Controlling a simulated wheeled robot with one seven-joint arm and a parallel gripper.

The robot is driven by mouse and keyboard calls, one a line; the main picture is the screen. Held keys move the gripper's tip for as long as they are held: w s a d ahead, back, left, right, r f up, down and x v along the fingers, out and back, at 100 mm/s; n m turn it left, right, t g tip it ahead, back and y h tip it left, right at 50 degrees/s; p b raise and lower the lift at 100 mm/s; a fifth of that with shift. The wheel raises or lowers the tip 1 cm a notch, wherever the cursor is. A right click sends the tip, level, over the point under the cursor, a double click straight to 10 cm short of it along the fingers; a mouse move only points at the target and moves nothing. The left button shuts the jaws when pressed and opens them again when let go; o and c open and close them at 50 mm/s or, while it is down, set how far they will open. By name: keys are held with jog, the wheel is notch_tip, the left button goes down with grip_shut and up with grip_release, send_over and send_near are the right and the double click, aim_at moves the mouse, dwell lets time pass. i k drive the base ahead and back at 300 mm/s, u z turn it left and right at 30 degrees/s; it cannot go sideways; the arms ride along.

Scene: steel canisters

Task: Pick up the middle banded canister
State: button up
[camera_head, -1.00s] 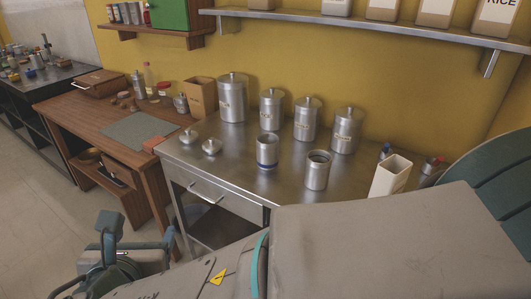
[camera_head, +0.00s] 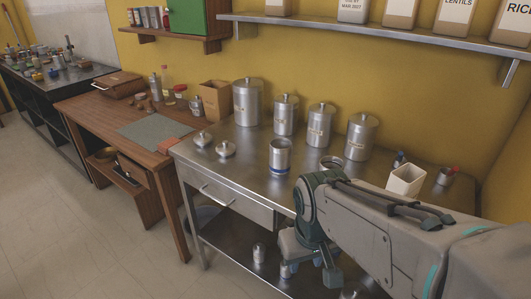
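An open steel canister with a blue band near its base (camera_head: 279,158) stands upright at the front of the steel table. Behind it is a row of lidded steel canisters with small labels: a large one (camera_head: 247,103), two middle ones (camera_head: 285,116) (camera_head: 319,126) and a right one (camera_head: 360,138). I cannot tell which one the task calls middle. My gripper (camera_head: 312,262) hangs in front of the table's front edge, fingers apart, apparently empty, touching none of the tabletop canisters.
Two loose lids (camera_head: 225,149) (camera_head: 202,139) lie at the steel table's (camera_head: 240,172) left. A white square container (camera_head: 405,180) stands at the right. Small metal containers (camera_head: 259,253) stand on the lower shelf, partly hidden by my gripper. A wall shelf (camera_head: 400,38) runs above. The floor at left is clear.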

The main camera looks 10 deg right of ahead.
aim_at(280, 156)
jog(key=u, duration=1.75)
jog(key=i, duration=1.6)
jog(key=z, duration=3.8)
